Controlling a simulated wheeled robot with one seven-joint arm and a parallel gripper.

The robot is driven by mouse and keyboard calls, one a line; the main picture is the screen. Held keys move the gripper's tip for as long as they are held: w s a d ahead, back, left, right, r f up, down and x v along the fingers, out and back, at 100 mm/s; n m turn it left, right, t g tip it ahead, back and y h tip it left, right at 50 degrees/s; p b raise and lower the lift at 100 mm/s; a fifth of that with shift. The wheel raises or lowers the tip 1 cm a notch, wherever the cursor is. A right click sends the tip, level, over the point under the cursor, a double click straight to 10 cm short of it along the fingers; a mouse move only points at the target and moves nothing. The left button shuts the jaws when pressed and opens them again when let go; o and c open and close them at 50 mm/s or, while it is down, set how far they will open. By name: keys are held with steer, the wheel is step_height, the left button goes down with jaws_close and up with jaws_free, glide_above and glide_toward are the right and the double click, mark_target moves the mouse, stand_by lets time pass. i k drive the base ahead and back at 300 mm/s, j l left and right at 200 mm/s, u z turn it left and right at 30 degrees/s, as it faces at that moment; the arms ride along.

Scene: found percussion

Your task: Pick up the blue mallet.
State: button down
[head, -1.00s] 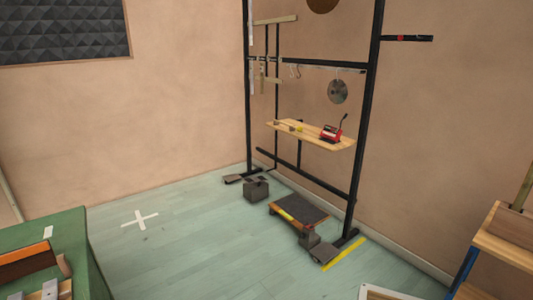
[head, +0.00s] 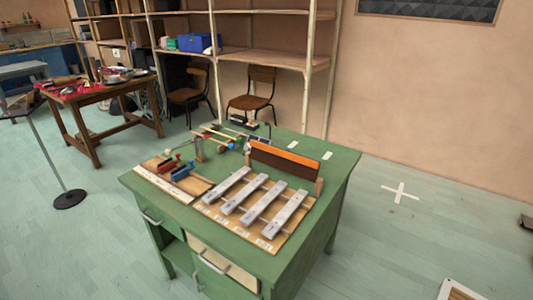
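A small blue head (head: 231,146), which looks like the blue mallet's, lies among thin wooden sticks toward the back of the green workbench (head: 340,180). Which stick belongs to it is too small to tell. A separate blue block-like piece (head: 183,171) sits on a wooden board at the bench's left, beside a red one (head: 170,163). My gripper is not in view.
Metal bars (head: 245,197) on a wooden base and an upright orange-and-dark piece (head: 285,160) fill the bench's right part. A cluttered wooden table (head: 125,88), chairs (head: 252,100) and shelving (head: 285,58) stand behind. A thin stand (head: 68,198) is at the left. Floor at the right is mostly open.

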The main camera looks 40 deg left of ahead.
mark_target(231, 145)
steer(key=i+u, duration=0.25)
steer(key=i, duration=1.35)
steer(key=i+z, duration=0.2)
steer(key=i, duration=0.45)
steer(key=i+z, duration=0.2)
steer(key=i, duration=0.5)
steer(key=i+j+z, duration=0.2)
steer(key=i, duration=0.5)
steer(key=i+u, duration=0.1)
steer(key=u, duration=0.3)
steer(key=i+l+u, duration=0.1)
steer(key=u, duration=0.3)
steer(key=i+l+u, duration=0.1)
steer(key=u, duration=0.3)
steer(key=i+l+u, duration=0.1)
steer(key=u, duration=3.4)
steer(key=z, duration=0.35)
steer(key=l+z, duration=0.35)
steer(key=i+l+z, duration=0.15)
steer(key=z, duration=0.2)
steer(key=i+l+z, duration=0.15)
steer(key=l+z, duration=0.2)
